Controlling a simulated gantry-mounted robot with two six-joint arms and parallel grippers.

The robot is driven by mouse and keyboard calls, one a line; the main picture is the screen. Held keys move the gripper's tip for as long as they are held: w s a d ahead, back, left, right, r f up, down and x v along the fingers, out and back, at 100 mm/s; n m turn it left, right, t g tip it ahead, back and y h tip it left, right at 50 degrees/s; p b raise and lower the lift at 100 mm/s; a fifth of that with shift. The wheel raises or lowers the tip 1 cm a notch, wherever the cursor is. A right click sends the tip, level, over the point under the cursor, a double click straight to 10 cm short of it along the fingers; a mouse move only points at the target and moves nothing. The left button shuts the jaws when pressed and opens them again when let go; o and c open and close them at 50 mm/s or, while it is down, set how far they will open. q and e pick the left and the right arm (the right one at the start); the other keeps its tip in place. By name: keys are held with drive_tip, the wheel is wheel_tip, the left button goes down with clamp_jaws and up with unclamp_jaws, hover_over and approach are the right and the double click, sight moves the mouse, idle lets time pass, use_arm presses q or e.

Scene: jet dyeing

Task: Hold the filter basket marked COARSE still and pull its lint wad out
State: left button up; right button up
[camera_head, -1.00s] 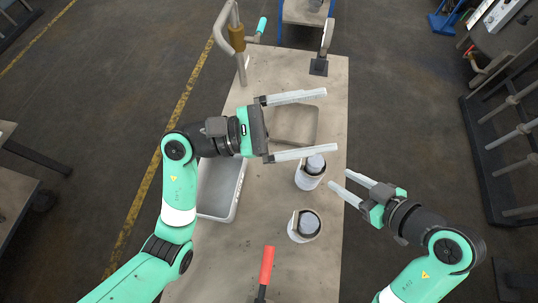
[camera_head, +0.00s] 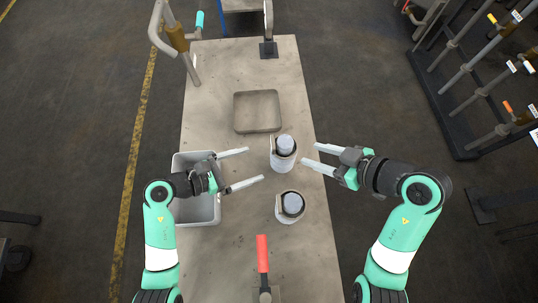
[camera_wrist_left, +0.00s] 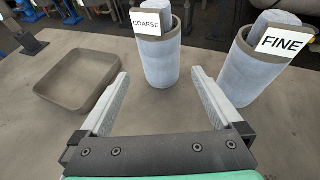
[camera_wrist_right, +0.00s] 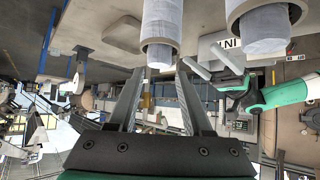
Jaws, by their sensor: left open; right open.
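The COARSE basket (camera_head: 283,160) is a pale cylinder with a grey rim, upright on the table. Its COARSE label (camera_wrist_left: 151,22) shows in the left wrist view. Its grey-blue lint wad (camera_head: 285,143) sticks out of the top. My left gripper (camera_head: 245,168) is open and empty, to the left of the basket, its fingers pointing at it. My right gripper (camera_head: 311,155) is open and empty just right of the basket, apart from it. In the right wrist view the basket (camera_wrist_right: 160,18) appears upside down.
The similar FINE basket (camera_head: 290,210) stands close by, nearer me. A shallow grey tray (camera_head: 236,112) lies beyond. A light bin (camera_head: 183,163) is under my left gripper. A red-handled tool (camera_head: 262,254) is at the near end. A pipe stand (camera_head: 176,38) rises at the far left.

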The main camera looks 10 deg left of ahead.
sight(273, 157)
use_arm(q)
drive_tip(key=x, duration=1)
drive_tip(key=shift+w+d, duration=0.25)
drive_tip(key=shift+c, duration=0.3)
drive_tip(key=c, duration=1.2)
drive_tip(key=shift+c, duration=0.2)
use_arm(e)
drive_tip(key=o, duration=0.7)
